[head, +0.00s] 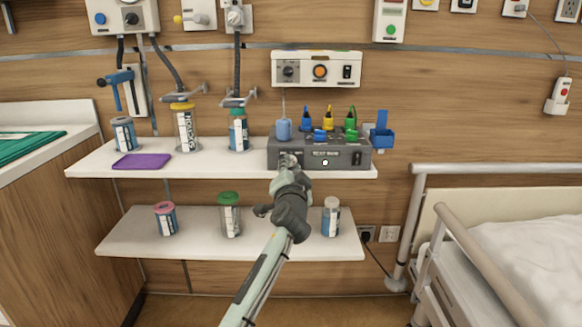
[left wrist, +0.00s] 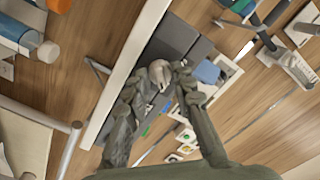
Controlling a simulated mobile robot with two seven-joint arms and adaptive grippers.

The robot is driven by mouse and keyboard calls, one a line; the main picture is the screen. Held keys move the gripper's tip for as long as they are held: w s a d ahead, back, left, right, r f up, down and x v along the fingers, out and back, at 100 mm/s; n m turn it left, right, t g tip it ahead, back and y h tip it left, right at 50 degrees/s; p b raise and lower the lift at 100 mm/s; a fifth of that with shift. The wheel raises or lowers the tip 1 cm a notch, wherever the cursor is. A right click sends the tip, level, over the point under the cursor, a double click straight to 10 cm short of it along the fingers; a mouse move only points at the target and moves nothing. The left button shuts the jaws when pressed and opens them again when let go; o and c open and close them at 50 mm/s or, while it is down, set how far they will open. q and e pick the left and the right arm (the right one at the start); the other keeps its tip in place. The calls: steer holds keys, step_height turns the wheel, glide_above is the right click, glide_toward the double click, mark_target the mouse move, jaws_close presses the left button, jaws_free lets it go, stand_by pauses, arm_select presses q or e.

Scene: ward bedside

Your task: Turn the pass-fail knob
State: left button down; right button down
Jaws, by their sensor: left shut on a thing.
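A dark grey box (head: 308,158) stands on the upper shelf, with a light label, a small round light and a dark switch on its front. My left gripper (head: 287,161) is at the left part of this front and covers the knob there in the head view. In the left wrist view, the two fingers of the gripper (left wrist: 160,80) are shut on a small pale knob (left wrist: 158,70) on the grey box (left wrist: 175,36). The knob's pointer and markings are not readable. My right gripper is not in view.
Coloured pieces and a blue cup (head: 284,130) sit on the box. The lower shelf (head: 275,243) holds several jars. A bed rail (head: 490,168) stands at right.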

arm_select(q)
steer(key=shift+r, duration=0.15)
steer(key=c, duration=1.3)
jaws_free()
step_height(320, 180, up, 10)
steer(key=shift+f, duration=0.1)
